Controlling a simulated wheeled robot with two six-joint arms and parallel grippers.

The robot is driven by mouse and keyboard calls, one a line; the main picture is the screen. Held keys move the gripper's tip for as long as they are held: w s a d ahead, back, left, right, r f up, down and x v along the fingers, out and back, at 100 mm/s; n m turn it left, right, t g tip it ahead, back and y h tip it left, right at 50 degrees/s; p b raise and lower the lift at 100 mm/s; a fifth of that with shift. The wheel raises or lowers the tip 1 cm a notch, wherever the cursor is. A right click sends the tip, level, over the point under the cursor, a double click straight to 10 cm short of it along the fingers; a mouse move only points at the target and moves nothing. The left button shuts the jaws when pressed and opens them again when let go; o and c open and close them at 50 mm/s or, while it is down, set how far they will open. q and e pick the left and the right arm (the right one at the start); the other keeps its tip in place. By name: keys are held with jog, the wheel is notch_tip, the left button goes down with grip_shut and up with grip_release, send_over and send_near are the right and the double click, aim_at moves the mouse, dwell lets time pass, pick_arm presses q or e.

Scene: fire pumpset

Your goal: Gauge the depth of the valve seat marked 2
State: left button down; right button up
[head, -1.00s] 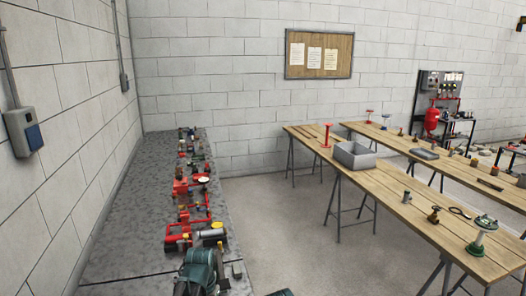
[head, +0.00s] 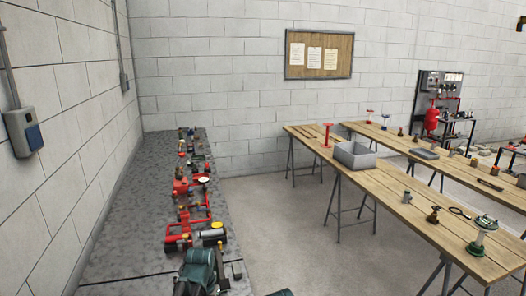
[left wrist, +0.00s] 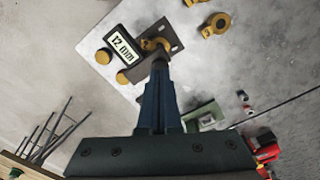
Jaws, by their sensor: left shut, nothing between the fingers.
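My left gripper (left wrist: 160,65) shows in the left wrist view with its narrow blue fingers shut and empty. Its tips are at the near edge of a dark plate (left wrist: 138,68) with a brass-coloured part on it; I cannot tell whether they touch. Round yellow pieces (left wrist: 103,56) are near the label. No number 2 mark is legible, so I cannot tell which part is that valve seat. My right gripper is not in view.
Wooden tables (head: 395,200) with a grey bin (head: 354,155) stand to the right. Open floor (head: 280,225) lies between.

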pick_arm(q)
jog(key=shift+f, duration=0.15)
jog(key=shift+f+b, duration=0.8)
jog(key=shift+b, duration=0.1)
jog(key=shift+s, duration=0.15)
jog(key=shift+s+d+f+b, duration=0.1)
jog(key=shift+s+d+b, duration=0.05)
jog(key=shift+s+b, duration=0.15)
dwell(0.7)
jog(key=shift+w+r+p, duration=0.3)
jog(key=shift+r+p, duration=0.45)
jog(key=shift+p, duration=0.2)
jog(key=shift+r+p, duration=0.75)
jog(key=shift+r, duration=0.05)
notch_tip(320, 180, up, 4)
jog(key=p, duration=0.4)
jog(key=shift+w, duration=0.15)
